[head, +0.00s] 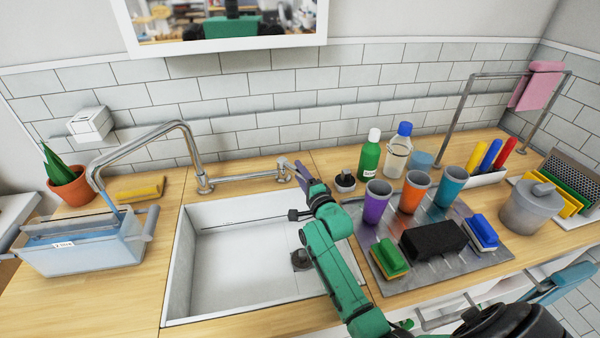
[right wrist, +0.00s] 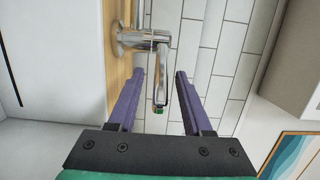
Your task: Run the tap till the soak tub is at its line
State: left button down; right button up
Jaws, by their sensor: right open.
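The clear soak tub (head: 85,256) stands on the counter left of the sink, with a white label on its front. The chrome tap (head: 150,133) has its spout swung over the tub, and a thin blue stream (head: 116,214) falls into it. Bluish water shows in the tub; I cannot read its level against a line. My right gripper (head: 301,172) is at the handle end of the tap's wall bar. In the right wrist view its purple fingers (right wrist: 158,100) are open, with the tap lever (right wrist: 161,80) between them, not gripped. My left gripper is out of view.
The white sink (head: 235,265) lies below my right arm. To its right, a metal tray (head: 440,272) holds cups, sponges and a dark block. Bottles (head: 369,155) stand behind. A potted plant (head: 70,188) and a yellow cloth (head: 141,189) are near the tub.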

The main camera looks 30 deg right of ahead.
jog(key=shift+w, duration=0.1)
grip_shut()
dwell(1.4)
